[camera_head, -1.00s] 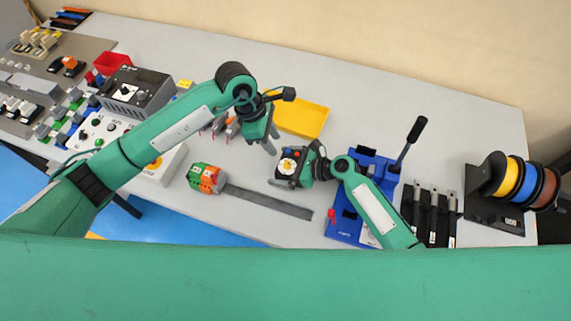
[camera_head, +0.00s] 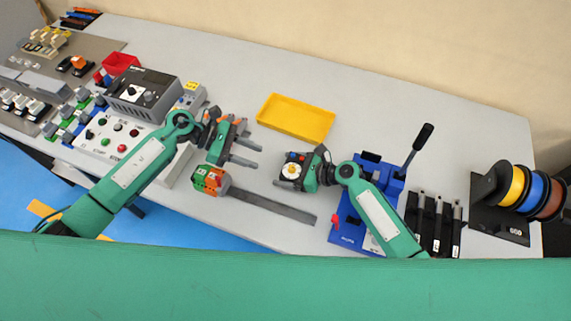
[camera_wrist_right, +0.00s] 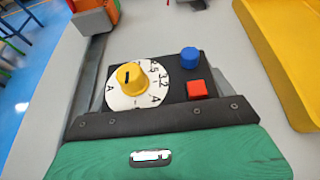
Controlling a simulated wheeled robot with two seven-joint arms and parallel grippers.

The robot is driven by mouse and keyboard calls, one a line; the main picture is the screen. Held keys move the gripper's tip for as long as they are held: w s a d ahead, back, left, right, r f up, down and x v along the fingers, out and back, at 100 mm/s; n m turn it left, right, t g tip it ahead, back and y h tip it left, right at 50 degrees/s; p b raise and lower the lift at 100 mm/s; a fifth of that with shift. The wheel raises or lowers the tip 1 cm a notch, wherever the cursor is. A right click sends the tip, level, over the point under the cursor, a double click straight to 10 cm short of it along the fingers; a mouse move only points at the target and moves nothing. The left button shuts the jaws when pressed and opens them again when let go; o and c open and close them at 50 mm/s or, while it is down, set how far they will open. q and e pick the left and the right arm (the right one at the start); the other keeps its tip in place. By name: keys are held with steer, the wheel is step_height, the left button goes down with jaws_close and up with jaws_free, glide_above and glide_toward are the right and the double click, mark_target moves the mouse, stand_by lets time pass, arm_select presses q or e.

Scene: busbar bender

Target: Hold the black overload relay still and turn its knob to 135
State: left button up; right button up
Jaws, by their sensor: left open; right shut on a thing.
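The black overload relay (camera_head: 293,160) is clamped in my right gripper (camera_head: 290,176), just above the table in the head view. In the right wrist view the relay (camera_wrist_right: 172,92) sits between the two fingers. Its yellow knob (camera_wrist_right: 131,78) stands on a white dial (camera_wrist_right: 113,98) with black marks, only partly legible. A black line on the knob points up the picture. A blue button (camera_wrist_right: 188,57) and a red button (camera_wrist_right: 197,90) are beside the dial. My left gripper (camera_head: 250,154) is open and empty, left of the relay, fingers pointing right and apart from it.
A yellow tray (camera_head: 297,118) lies behind the relay. An orange and green block (camera_head: 209,180) with a grey bar (camera_head: 272,206) lies in front. A blue bender (camera_head: 345,225) with a lever stands right, beyond it wire spools (camera_head: 525,190). Control boxes (camera_head: 140,95) fill the left.

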mark_target(291, 167)
arm_select(q)
steer(key=shift+t+h, duration=0.4)
steer(key=x, duration=0.7)
steer(key=f+x, duration=0.1)
steer(key=x, duration=0.2)
steer(key=shift+w+d+f, duration=0.1)
steer(key=shift+w+f, duration=0.05)
steer(key=shift+w, duration=0.05)
jaws_close()
